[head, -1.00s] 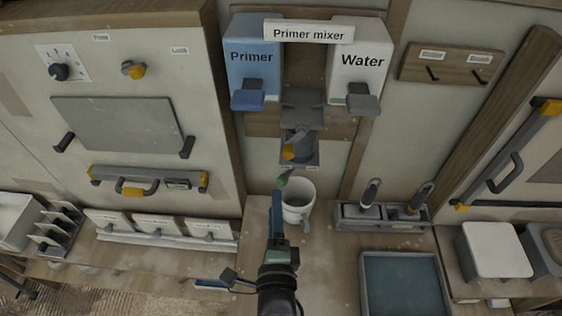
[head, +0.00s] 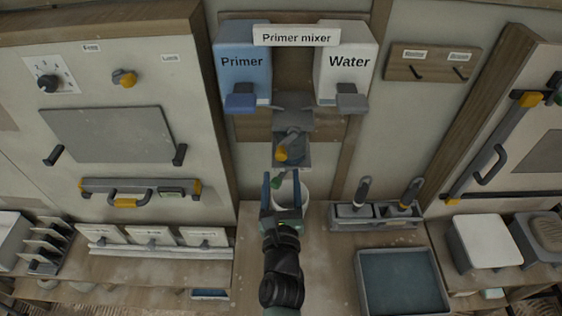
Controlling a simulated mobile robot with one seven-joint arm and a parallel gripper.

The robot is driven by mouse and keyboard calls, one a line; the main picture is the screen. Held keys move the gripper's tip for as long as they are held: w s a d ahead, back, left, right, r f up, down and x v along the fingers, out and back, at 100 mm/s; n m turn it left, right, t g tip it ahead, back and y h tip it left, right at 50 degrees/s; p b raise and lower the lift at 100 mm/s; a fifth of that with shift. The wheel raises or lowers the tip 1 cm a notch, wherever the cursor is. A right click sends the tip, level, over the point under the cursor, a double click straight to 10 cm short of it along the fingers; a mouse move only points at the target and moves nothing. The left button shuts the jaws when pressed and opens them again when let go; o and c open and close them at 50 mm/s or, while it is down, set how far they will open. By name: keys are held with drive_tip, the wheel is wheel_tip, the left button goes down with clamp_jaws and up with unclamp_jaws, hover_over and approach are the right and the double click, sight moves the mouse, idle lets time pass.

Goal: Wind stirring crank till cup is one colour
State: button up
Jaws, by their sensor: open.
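The primer mixer is on the wall at the back, with a blue Primer tank (head: 242,60), a white Water tank (head: 345,62) and a grey mixing unit (head: 294,120) between and below them. A yellow knob (head: 281,155) shows on the mixing unit, and a green-tipped part (head: 277,181) hangs below it; I cannot tell which is the crank handle. The white cup (head: 304,188) stands on the bench under the mixer, partly hidden by my gripper. Its contents and colour cannot be seen. My gripper (head: 281,178) is open, pointing at the mixer, just in front of the cup.
A holder with two upright tools (head: 375,215) stands right of the cup. A grey tray (head: 402,282) with dark liquid lies at the front right. A rail with white cards (head: 155,238) runs along the left. The bench left of my arm is mostly clear.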

sight(281, 159)
drive_tip(key=shift+w+b, duration=1.15)
drive_tip(key=shift+w, duration=1.95)
drive_tip(key=shift+c, duration=0.3)
clamp_jaws()
